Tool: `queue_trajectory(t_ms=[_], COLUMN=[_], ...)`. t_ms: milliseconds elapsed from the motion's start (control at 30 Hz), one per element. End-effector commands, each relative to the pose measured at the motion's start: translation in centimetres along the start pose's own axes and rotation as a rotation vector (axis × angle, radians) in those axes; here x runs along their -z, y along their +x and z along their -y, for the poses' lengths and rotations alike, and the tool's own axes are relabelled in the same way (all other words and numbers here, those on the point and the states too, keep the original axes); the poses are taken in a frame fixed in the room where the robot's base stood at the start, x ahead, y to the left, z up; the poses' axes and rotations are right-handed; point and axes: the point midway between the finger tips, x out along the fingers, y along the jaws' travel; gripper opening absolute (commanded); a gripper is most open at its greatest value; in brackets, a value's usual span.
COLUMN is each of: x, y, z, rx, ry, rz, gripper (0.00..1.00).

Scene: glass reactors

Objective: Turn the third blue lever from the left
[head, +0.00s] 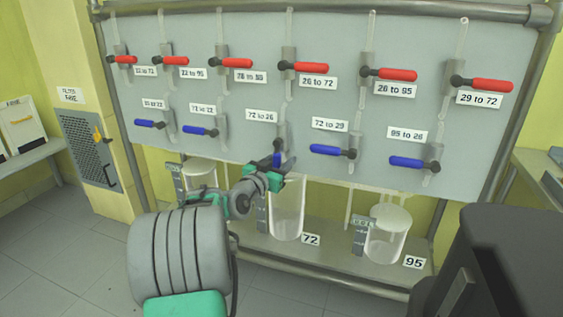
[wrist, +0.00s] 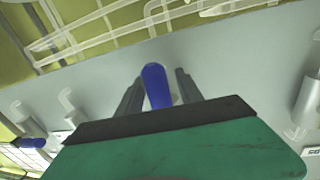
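The third blue lever from the left (head: 277,160) is below the "72 to 26" label on the grey panel. Its handle hangs roughly vertical, unlike the other blue levers, which lie sideways. My gripper (head: 274,168) is at this lever and partly hides it in the head view. In the wrist view, the blue handle (wrist: 157,86) stands between the two dark fingers of my gripper (wrist: 158,90). Small gaps show beside the handle, so the fingers look open around it.
Other blue levers (head: 200,130) (head: 332,150) flank it on the panel (head: 240,100). A row of red levers (head: 303,67) is above. Glass vessels (head: 287,210) (head: 384,238) stand on the shelf below. A dark block (head: 500,250) is at the lower right.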

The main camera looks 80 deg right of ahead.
Motion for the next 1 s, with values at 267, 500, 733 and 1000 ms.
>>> queue_trajectory(t_ms=[267,500,733,1000], x=[-0.01,0.0,-0.01,-0.02], y=[-0.03,-0.04,-0.05,-0.05], z=[0.01,0.02,0.02,0.03], rx=[0.0,0.0,0.0,0.0], ry=[0.0,0.0,0.0,0.0], rz=[0.0,0.0,0.0,0.001], gripper=[0.2,0.0,0.0,0.0])
